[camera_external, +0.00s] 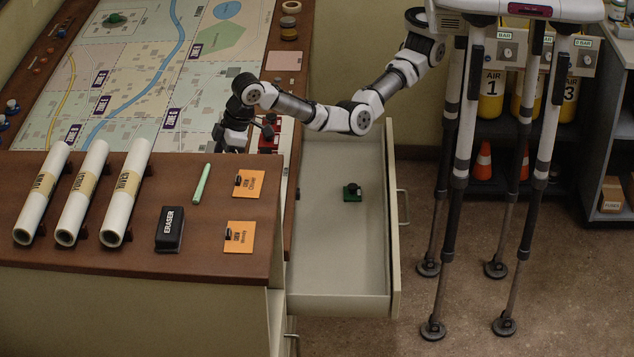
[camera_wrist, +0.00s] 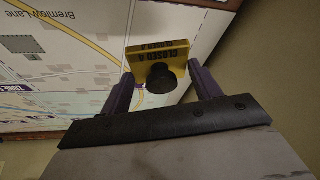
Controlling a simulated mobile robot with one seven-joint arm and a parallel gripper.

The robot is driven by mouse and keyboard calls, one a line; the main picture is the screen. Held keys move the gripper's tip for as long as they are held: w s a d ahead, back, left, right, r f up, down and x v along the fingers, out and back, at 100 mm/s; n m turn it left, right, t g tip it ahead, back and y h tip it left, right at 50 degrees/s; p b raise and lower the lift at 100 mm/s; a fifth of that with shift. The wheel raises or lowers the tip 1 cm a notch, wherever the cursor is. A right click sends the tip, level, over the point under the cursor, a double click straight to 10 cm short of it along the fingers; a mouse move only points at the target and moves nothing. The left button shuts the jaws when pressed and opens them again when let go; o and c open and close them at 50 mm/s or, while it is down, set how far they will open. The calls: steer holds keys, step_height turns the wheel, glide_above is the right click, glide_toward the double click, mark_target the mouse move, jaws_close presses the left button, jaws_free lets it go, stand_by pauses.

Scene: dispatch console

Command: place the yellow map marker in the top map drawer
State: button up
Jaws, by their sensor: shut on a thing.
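In the external view my gripper (camera_external: 232,138) is low over the right edge of the map, behind the wooden counter, and I cannot make out the marker there. The map drawer (camera_external: 335,285) is pulled open to the right of my gripper.
The wooden counter (camera_external: 140,255) carries white map rolls (camera_external: 83,190), a black eraser (camera_external: 170,228), a green pen (camera_external: 202,183) and orange cards (camera_external: 240,237). Red items (camera_external: 270,138) stand close to my gripper. Much of the drawer floor is bare.

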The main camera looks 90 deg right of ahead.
steer(key=s+a+f+n, duration=0.1)
steer(key=s+a+f, duration=0.1)
steer(key=s, duration=0.3)
steer(key=s+a+f+n+p, duration=0.1)
steer(key=s+a+f, duration=0.1)
steer(key=s, duration=0.3)
steer(key=s+a+f+n+g+y, duration=0.1)
steer(key=s+a+f, duration=0.1)
steer(key=s+a, duration=0.2)
steer(key=shift+s+a+f+p, duration=0.15)
steer(key=shift+s+f+p, duration=0.2)
steer(key=shift+s, duration=0.1)
steer(key=s+a+f+n, duration=0.1)
steer(key=s+f+n, duration=0.1)
steer(key=s, duration=0.4)
steer(key=m+t+h+p, duration=0.1)
steer(key=m+h+p, duration=0.1)
steer(key=m+p, duration=0.45)
glide_above(330, 229)
steer(key=s+b, duration=0.1)
steer(key=b, duration=0.1)
step_height(330, 229, down, 10)
steer(key=m, duration=0.1)
steer(key=f+b, duration=0.1)
steer(key=f, duration=0.6)
steer(key=f+b, duration=0.1)
steer(key=f, duration=0.6)
steer(key=shift+s+f, duration=0.2)
steer(key=shift+f, duration=2.4)
steer(key=shift+f, duration=0.1)
